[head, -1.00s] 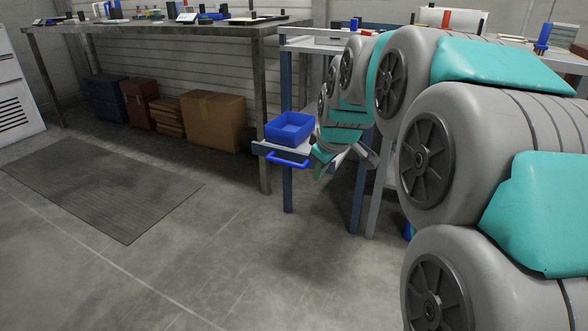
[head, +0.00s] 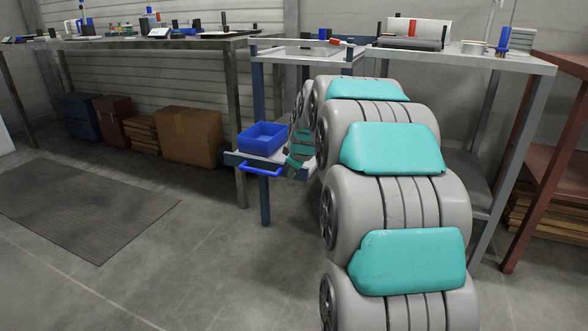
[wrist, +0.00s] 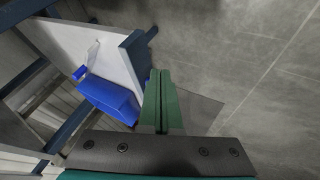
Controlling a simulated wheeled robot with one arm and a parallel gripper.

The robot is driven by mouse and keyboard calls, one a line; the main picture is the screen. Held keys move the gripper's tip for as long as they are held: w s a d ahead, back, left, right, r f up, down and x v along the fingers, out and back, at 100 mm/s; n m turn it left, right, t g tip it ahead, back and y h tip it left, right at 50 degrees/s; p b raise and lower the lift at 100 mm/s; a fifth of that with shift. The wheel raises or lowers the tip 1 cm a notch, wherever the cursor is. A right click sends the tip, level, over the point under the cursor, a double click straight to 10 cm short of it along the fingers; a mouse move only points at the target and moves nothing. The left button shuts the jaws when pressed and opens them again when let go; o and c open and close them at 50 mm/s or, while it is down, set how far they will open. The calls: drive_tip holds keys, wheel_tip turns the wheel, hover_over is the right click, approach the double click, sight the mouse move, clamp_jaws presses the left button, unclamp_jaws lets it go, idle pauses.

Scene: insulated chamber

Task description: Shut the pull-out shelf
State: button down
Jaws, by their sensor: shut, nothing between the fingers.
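The pull-out shelf (head: 233,158) stands out from the front of a blue-legged rack in the head view. It has a dark front edge and a bright blue handle (head: 262,171). A blue bin (head: 262,138) sits on it. My gripper (head: 292,165) is just right of the shelf front, partly hidden by my arm. In the wrist view my green fingers (wrist: 161,88) are shut together and empty, beside the pale shelf board (wrist: 95,40) and its dark blue edge (wrist: 136,52). A blue part (wrist: 110,98), seemingly the bin, is left of the fingers. I cannot tell whether they touch the shelf.
A long workbench (head: 120,44) stands at the left, with cardboard boxes (head: 190,135) under it. A grey mat (head: 85,210) lies on open floor at front left. Another bench (head: 500,62) and a reddish rack (head: 560,110) stand at the right.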

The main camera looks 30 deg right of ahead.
drive_tip(key=shift+w+d+r, duration=0.1)
drive_tip(key=shift+w+d, duration=0.8)
drive_tip(key=shift+d, duration=0.25)
drive_tip(key=shift+d, duration=0.1)
